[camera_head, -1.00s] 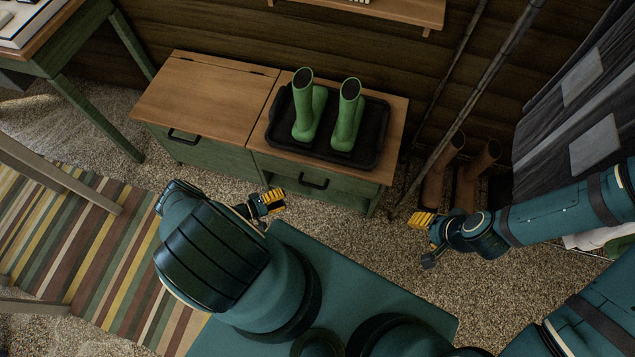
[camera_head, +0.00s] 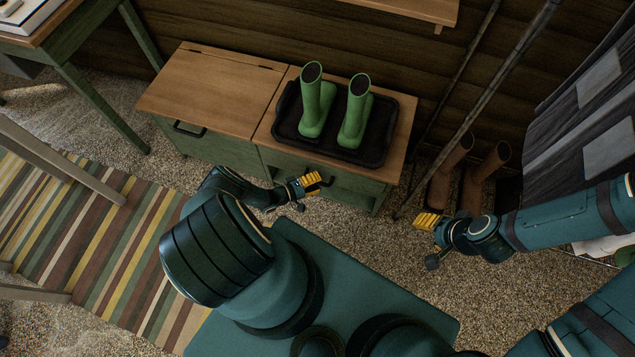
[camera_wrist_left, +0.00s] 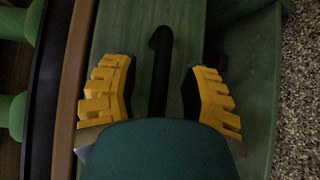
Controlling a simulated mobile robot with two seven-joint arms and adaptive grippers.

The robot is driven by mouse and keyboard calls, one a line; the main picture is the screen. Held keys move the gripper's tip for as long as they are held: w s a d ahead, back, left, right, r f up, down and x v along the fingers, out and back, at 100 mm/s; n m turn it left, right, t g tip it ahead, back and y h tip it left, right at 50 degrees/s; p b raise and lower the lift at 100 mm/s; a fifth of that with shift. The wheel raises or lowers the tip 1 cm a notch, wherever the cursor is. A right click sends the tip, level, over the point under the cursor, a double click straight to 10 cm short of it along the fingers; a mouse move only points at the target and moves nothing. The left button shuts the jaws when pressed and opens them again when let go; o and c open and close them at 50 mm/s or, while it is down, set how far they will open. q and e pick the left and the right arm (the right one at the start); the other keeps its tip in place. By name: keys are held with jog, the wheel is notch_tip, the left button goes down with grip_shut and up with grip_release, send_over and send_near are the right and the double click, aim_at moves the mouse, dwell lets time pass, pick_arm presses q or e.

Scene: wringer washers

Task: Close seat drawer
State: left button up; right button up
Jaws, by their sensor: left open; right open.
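The seat (camera_head: 215,90) is a green bench with a wooden top. Its right drawer (camera_head: 352,185) has a green front and a dark handle, mostly behind my left gripper (camera_head: 312,184). In the left wrist view the open fingers of my left gripper (camera_wrist_left: 160,75) stand either side of the dark handle (camera_wrist_left: 160,60), in front of the drawer front (camera_wrist_left: 130,35). I cannot tell whether they touch it, or how far out the drawer stands. The left front has its own dark handle (camera_head: 188,129). My right gripper (camera_head: 428,221) is open and empty, over the carpet to the right.
Green boots (camera_head: 355,115) stand in a black tray (camera_head: 379,150) on the seat. Brown boots (camera_head: 475,175) and leaning poles (camera_head: 480,90) are to the right. A green-legged table (camera_head: 105,105) stands at the left, and a striped rug (camera_head: 90,230) lies before the seat.

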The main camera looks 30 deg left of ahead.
pick_arm(q)
jog(key=shift+w+d, duration=0.15)
jog(key=shift+w, duration=0.05)
grip_shut()
jog(key=shift+w, duration=0.1)
jog(key=shift+w+a, duration=0.25)
jog(key=shift+w, duration=0.9)
